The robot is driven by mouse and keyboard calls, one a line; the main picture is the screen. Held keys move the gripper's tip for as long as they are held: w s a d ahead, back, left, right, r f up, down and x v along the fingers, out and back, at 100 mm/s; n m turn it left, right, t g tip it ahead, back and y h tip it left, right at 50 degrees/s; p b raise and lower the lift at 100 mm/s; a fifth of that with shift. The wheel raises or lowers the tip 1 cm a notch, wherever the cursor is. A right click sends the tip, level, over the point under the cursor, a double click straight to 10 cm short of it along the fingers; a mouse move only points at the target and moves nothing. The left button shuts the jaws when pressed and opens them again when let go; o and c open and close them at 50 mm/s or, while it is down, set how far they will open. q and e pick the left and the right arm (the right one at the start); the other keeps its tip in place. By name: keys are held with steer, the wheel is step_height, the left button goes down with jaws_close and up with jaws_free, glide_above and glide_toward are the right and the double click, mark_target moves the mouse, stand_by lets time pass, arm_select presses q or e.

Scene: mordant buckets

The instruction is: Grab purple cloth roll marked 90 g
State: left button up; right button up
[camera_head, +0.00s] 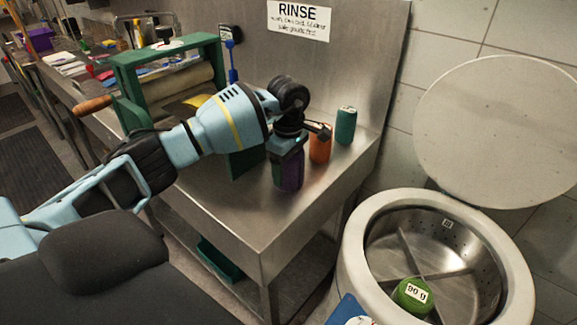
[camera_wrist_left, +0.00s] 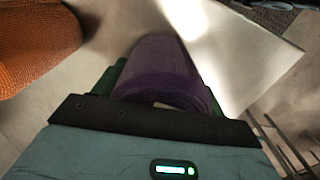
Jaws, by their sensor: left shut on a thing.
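The purple cloth roll (camera_head: 291,175) stands near the front right edge of the steel counter. My left gripper (camera_head: 286,150) reaches over it from above and is shut on it. In the left wrist view the purple roll (camera_wrist_left: 162,65) sits between the fingers, with green bits at its sides. I cannot read a weight mark on it. My right gripper is not in view.
An orange roll (camera_head: 321,144) stands close beside the purple one, and a teal roll (camera_head: 345,126) stands behind it. A green-framed wringer (camera_head: 130,82) is on the counter. At right, an open round drum (camera_head: 359,250) with dividers holds a green roll (camera_head: 412,295) marked 90 g.

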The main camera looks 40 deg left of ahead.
arm_select(q)
steer(key=shift+c, duration=1.2)
steer(key=shift+r, duration=0.15)
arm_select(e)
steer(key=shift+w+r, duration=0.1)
arm_select(q)
steer(key=shift+r, duration=0.65)
step_height(320, 180, up, 2)
steer(key=shift+s, duration=0.1)
steer(key=s+a+r+b, duration=0.1)
steer(key=s, duration=1.4)
steer(key=shift+s+r, duration=0.25)
steer(key=shift+s, duration=0.15)
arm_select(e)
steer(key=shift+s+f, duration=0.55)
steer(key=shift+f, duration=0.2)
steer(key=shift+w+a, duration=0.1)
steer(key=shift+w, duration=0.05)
